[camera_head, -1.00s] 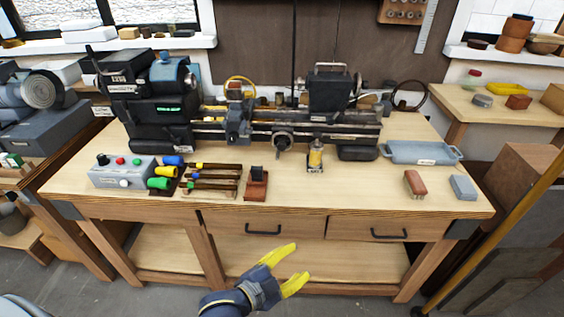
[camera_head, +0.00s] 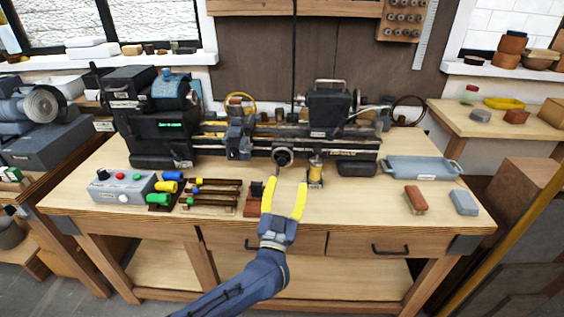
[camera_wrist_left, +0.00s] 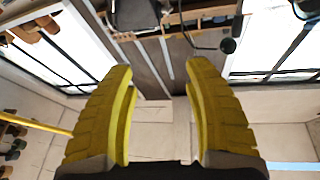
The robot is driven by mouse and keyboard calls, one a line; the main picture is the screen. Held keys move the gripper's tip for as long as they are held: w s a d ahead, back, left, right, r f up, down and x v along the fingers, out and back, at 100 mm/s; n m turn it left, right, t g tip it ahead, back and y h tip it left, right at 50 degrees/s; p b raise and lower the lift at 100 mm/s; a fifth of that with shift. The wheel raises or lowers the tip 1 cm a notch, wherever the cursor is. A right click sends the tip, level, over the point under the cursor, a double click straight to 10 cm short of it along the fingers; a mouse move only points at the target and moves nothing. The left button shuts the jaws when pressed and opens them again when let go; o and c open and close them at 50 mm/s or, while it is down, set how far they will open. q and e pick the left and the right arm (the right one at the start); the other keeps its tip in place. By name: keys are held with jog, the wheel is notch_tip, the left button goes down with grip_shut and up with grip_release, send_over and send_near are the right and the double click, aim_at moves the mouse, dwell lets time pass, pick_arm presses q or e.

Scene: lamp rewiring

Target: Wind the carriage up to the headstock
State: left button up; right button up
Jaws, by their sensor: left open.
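The lathe stands on the wooden bench, with its black headstock (camera_head: 150,120) at the left end. The carriage (camera_head: 238,138) sits on the bed just right of the headstock, with a gap between them. A round dark handwheel (camera_head: 283,157) is on the front of the bed, right of the carriage. My left gripper (camera_head: 285,190) is open and empty, its yellow fingers pointing up toward the handwheel, a little below it in the picture; whether they touch anything is unclear. The left wrist view shows both fingers (camera_wrist_left: 160,100) apart with nothing between them. My right gripper is not in view.
A small yellow-bodied bottle (camera_head: 315,172) stands close right of my fingers. A reddish-brown block (camera_head: 254,200) is just left of them. A grey control box (camera_head: 120,187) and colourful-handled tools lie further left.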

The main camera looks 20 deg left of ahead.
aim_at(282, 163)
pick_arm(q)
jog(key=w+a+f+n+g+y, duration=0.1)
jog(key=w+a+f+g+y, duration=0.3)
jog(key=f, duration=0.4)
jog(key=shift+g+h, duration=0.3)
jog(key=shift+h, duration=0.3)
jog(key=x, duration=1.7)
jog(key=shift+w+d+r, duration=0.1)
jog(key=shift+w+r, duration=0.05)
jog(key=shift+w, duration=0.1)
jog(key=shift+o, duration=0.2)
grip_shut()
